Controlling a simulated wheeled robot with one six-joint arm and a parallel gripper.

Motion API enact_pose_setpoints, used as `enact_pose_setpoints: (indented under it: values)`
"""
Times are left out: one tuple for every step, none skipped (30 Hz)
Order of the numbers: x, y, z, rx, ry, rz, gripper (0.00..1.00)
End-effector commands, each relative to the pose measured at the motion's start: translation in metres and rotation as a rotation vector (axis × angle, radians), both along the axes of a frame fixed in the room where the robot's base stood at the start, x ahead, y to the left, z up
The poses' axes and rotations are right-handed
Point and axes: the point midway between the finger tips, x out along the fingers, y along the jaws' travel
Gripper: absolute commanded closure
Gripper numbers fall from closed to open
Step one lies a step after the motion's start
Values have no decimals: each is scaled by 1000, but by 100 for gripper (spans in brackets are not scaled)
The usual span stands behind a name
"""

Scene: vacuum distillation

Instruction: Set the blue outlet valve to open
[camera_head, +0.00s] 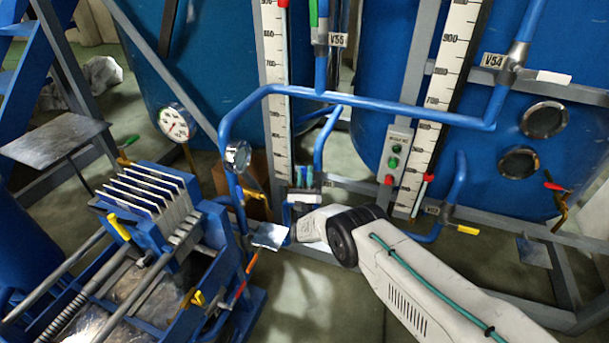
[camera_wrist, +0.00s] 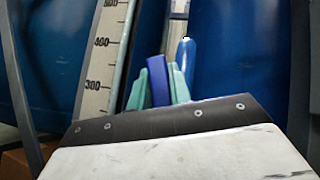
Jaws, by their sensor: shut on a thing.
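The blue outlet valve handle (camera_wrist: 158,82) stands between the two teal fingers of my gripper (camera_wrist: 160,88) in the wrist view. The fingers press on it from left and right, so my gripper is shut on it. In the head view my gripper (camera_head: 303,178) is small and sits at the blue pipework, just right of the left scale's lower end. My wrist reaches it from the lower right. The valve body is mostly hidden behind my gripper and wrist. The handle looks upright in the wrist view, tilted slightly left.
White level scales (camera_head: 275,60) and (camera_head: 447,70) stand before large blue tanks. A blue pipe (camera_head: 390,107) crosses above my wrist. A button box (camera_head: 394,155) is to the right. A blue filter press (camera_head: 160,200) stands at left. Floor shows below my wrist.

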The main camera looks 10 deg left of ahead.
Motion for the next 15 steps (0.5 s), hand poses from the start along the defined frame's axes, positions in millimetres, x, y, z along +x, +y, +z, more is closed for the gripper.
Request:
enact_pose_setpoints:
  values:
    - [1,-1,-1,3,2,-2,100]
    - [1,-2,-1,3,2,-2,100]
    - [1,-2,-1,3,3,-3,100]
    - [1,-2,-1,3,3,-3,100]
    - [1,-2,-1,3,3,-3,100]
    - [1,-2,-1,3,3,-3,100]
    - [1,-2,-1,3,3,-3,100]
    - [1,-2,-1,3,3,-3,100]
    - [1,-2,-1,2,3,-3,100]
    - [1,-2,-1,2,3,-3,100]
    - [1,-2,-1,2,3,-3,100]
    - [1,-2,0,2,2,-2,69]
    - [1,-2,0,2,2,-2,61]
    - [1,-2,0,2,2,-2,58]
    - [1,-1,0,2,2,-2,58]
